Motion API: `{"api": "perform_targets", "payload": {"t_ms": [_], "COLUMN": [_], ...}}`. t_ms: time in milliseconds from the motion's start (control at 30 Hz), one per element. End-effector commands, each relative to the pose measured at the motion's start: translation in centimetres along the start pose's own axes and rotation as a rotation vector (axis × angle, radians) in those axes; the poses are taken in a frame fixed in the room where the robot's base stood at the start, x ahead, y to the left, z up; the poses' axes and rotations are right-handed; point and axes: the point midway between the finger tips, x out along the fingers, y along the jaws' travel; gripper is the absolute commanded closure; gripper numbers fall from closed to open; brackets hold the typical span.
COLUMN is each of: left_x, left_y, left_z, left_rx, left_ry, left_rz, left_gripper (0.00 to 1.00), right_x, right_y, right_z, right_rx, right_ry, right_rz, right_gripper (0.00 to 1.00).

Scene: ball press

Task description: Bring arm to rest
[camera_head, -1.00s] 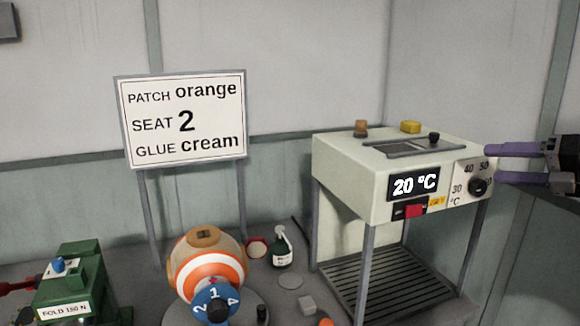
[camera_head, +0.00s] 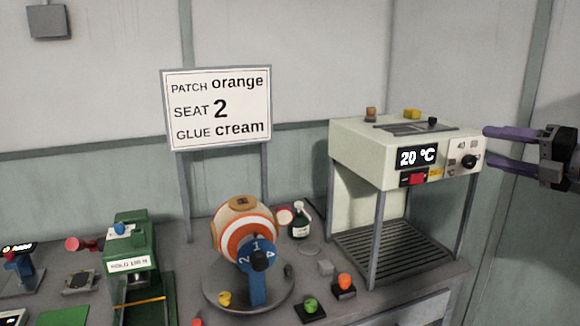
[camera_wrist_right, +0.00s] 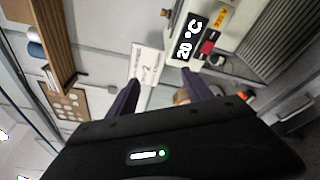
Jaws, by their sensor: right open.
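My right gripper (camera_head: 484,147) is at the right edge of the head view, its two purple fingers apart and empty. The fingers point left at the heater box (camera_head: 365,146), beside its dial (camera_head: 469,160); I cannot tell whether they touch it. In the right wrist view the fingers (camera_wrist_right: 160,88) are also spread with nothing between them. The heater display reads 20 °C. My left gripper is not in view.
A sign (camera_head: 217,108) reads patch orange, seat 2, glue cream. An orange and white ball (camera_head: 243,225) sits on a stand with a blue numbered dial (camera_head: 257,257). A green press (camera_head: 132,245) stands left. A dark green bottle (camera_head: 299,225) stands behind.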

Motion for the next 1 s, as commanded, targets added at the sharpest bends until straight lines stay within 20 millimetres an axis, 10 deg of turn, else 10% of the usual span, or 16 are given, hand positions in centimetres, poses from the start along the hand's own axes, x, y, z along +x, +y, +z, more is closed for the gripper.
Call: {"api": "perform_targets", "payload": {"t_ms": [267, 533, 767, 1000], "left_x": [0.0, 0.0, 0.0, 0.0], "left_y": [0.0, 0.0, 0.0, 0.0], "left_z": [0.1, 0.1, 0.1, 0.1], "left_rx": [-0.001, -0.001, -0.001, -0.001], "left_ry": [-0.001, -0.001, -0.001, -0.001], "left_rz": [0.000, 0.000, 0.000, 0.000], "left_gripper": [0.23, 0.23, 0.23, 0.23], "right_x": [3.1, 9.6, 14.6, 16.0], "right_y": [-3.4, -16.8, -31.1, -41.3], "right_z": [2.0, -0.9, -12.2, -29.4], "right_rx": [0.382, 1.074, 1.681, 2.143], "right_ry": [-0.155, -0.343, -0.523, -0.715], "right_rz": [0.182, 0.283, 0.167, -0.108], "right_gripper": [0.41, 0.41, 0.41, 0.41]}}
